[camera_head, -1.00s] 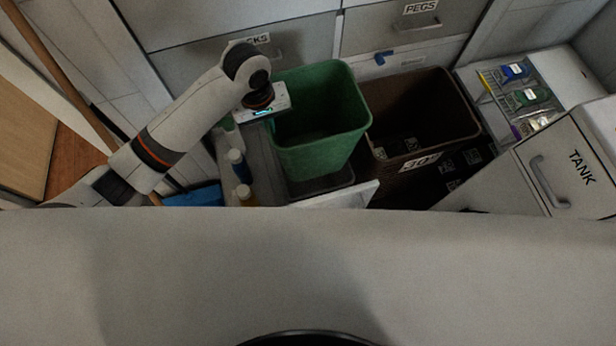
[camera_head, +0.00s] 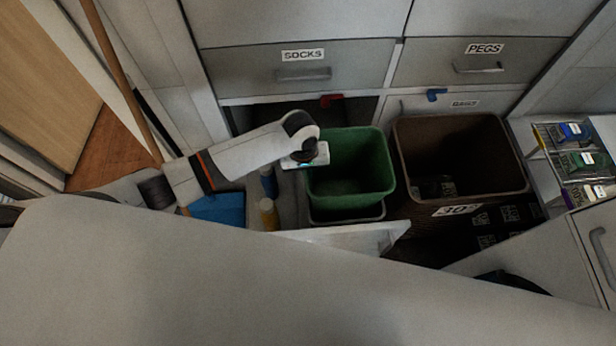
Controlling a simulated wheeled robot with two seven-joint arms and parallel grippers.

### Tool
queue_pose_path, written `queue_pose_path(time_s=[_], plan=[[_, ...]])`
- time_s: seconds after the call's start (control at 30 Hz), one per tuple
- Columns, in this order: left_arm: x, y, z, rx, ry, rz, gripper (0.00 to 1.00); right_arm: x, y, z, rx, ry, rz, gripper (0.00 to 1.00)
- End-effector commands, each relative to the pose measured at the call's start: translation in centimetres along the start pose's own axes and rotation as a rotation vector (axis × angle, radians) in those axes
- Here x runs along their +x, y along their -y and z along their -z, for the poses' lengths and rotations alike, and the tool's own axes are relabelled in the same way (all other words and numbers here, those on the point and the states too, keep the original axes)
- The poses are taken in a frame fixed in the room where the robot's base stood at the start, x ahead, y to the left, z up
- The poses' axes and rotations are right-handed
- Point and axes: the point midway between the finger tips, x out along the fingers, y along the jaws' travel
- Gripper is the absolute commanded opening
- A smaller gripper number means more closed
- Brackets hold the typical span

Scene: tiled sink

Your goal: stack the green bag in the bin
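A green open-topped container (camera_head: 350,165), which looks like a rigid bin, is upright in the middle of the view. The rim of a second, darker container (camera_head: 347,213) shows directly below it. I cannot tell how deep the green one sits in it. My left gripper (camera_head: 306,156) is at the left rim of the green container. Its fingers are hidden, but the container has moved along with it, so it appears shut on that rim. My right gripper is not in view. No separate green bag can be made out.
A brown bin (camera_head: 460,207) stands close on the right. Drawers (camera_head: 303,75) line the back. A pale panel edge (camera_head: 352,238) lies in front. A tray of packets (camera_head: 582,160) is far right.

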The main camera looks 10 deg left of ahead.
Motion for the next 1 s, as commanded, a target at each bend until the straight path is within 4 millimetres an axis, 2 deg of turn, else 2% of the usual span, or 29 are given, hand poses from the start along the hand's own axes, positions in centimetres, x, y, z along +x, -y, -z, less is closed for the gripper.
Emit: queue_pose_path(time_s=[0.2,0.27,1.0], plan=[[3.1,-0.2,0.0,-0.001,-0.001,-0.001,0.00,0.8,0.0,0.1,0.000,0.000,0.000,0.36],[3.5,-0.3,0.0,0.000,0.000,0.000,0.00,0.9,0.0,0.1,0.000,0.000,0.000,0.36],[4.7,-0.4,0.0,-0.001,0.000,0.001,0.00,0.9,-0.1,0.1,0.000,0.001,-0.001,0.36]])
